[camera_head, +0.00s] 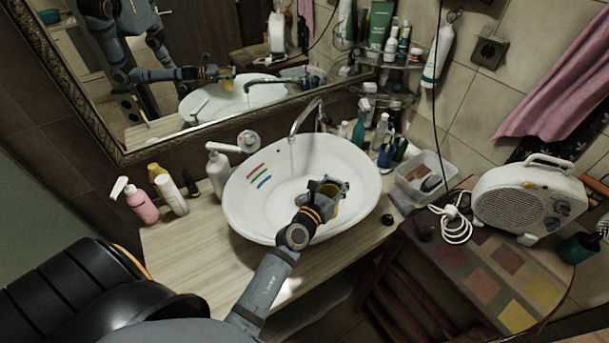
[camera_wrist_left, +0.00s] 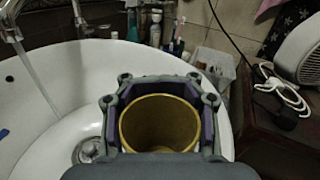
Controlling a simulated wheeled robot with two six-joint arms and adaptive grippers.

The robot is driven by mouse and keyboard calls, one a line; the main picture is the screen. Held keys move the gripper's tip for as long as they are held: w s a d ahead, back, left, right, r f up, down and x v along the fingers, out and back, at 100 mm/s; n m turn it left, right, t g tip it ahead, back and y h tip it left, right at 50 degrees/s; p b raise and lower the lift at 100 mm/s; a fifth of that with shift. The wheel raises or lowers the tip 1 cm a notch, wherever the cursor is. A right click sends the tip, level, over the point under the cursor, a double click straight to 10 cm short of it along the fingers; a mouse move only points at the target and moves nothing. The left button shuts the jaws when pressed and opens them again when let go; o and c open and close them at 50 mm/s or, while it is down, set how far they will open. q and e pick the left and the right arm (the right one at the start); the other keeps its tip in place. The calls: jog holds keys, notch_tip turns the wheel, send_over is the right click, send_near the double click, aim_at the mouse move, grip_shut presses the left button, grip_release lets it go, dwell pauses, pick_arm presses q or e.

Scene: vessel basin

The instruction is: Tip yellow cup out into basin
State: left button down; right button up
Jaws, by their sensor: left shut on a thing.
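The yellow cup (camera_wrist_left: 158,122) is between the fingers of my left gripper in the left wrist view, and I look down into its open mouth. Its inside looks empty, though the bottom is dim. In the head view my left gripper (camera_head: 328,189) is shut on the cup (camera_head: 335,210) over the right part of the white basin (camera_head: 255,222); the gripper hides much of the cup. The cup looks roughly upright. The basin's rim also shows in the left wrist view (camera_wrist_left: 225,135), with the drain (camera_wrist_left: 88,151) left of the gripper. My right gripper is not in view.
A tap (camera_head: 305,112) at the back runs a thin stream into the basin. Bottles (camera_head: 143,204) stand left of it, and a clear plastic box (camera_head: 424,180) stands to the right. A white heater (camera_head: 530,198) with a coiled cable is further right. A mirror hangs behind.

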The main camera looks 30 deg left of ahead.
pick_arm(q)
jog(key=w+a+f+n+g+h+p, duration=0.2)
jog(key=w+a+n+g+p, duration=0.1)
jog(key=n+p, duration=0.4)
jog(key=shift+a+f+n+g+h, duration=0.25)
jog(key=shift+a+n+g, duration=0.35)
jog(key=shift+a+n, duration=0.65)
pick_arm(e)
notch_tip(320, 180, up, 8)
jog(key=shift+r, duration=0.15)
pick_arm(q)
jog(key=shift+a+r, duration=0.1)
jog(key=shift+a, duration=0.05)
jog(key=shift+h, duration=0.25)
jog(key=shift+w+a+n+g+h, duration=0.4)
jog(key=shift+a+n+g+h, duration=0.1)
jog(key=shift+a+n, duration=0.4)
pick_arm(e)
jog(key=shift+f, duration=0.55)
